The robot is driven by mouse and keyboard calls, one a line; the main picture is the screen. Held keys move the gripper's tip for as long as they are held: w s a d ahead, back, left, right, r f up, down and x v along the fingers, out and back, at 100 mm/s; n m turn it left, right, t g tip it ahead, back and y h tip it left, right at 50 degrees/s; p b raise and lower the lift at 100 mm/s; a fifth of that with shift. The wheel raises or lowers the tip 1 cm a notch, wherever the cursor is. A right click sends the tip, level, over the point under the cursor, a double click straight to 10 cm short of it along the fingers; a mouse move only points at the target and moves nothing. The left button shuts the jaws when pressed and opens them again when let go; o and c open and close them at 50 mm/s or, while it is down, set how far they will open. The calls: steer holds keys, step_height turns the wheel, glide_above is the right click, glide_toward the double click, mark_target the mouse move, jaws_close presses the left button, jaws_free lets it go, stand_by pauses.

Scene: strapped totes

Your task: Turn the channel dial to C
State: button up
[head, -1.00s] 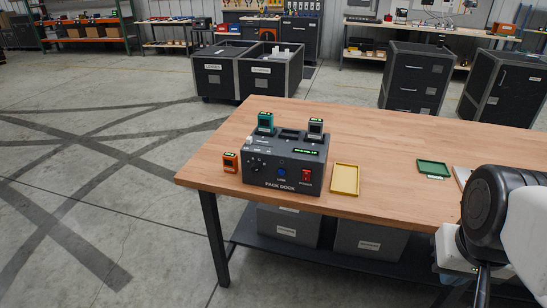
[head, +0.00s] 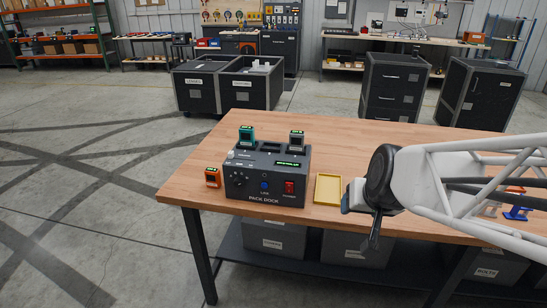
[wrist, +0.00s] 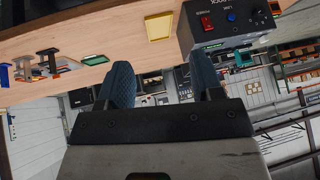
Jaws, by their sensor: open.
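The grey pack dock (head: 266,189) stands near the left front corner of the wooden table. Its black channel dial (head: 238,179) is on the left of the front face, with small markings too fine to read. The dial shows upside down at the top right of the wrist view (wrist: 257,15). My gripper (head: 372,238) is right of the dock, beyond the yellow tray, and touches nothing. Its two blue-grey fingers stand apart and empty in the wrist view (wrist: 163,78).
A blue button (head: 264,185) and a red switch (head: 290,187) share the front face. Teal (head: 246,135) and grey (head: 296,139) packs stand in the dock's top. An orange pack (head: 212,177) stands left of it, a yellow tray (head: 328,189) right.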

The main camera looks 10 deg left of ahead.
steer(key=w+a+f+t+y, duration=0.1)
steer(key=w+a+f+t, duration=0.2)
steer(key=w+a, duration=0.6)
steer(key=w+a+f+t, duration=0.3)
steer(key=w+a, duration=0.4)
steer(key=a, duration=0.3)
steer(key=m+t+h, duration=0.1)
steer(key=t+h, duration=0.2)
steer(key=t, duration=0.3)
glide_toward(237, 185)
steer(key=w, duration=0.1)
steer(key=shift+w+r, duration=0.15)
steer(key=shift+w, duration=0.05)
steer(key=shift+w, duration=0.15)
steer(key=shift+w, duration=3.75)
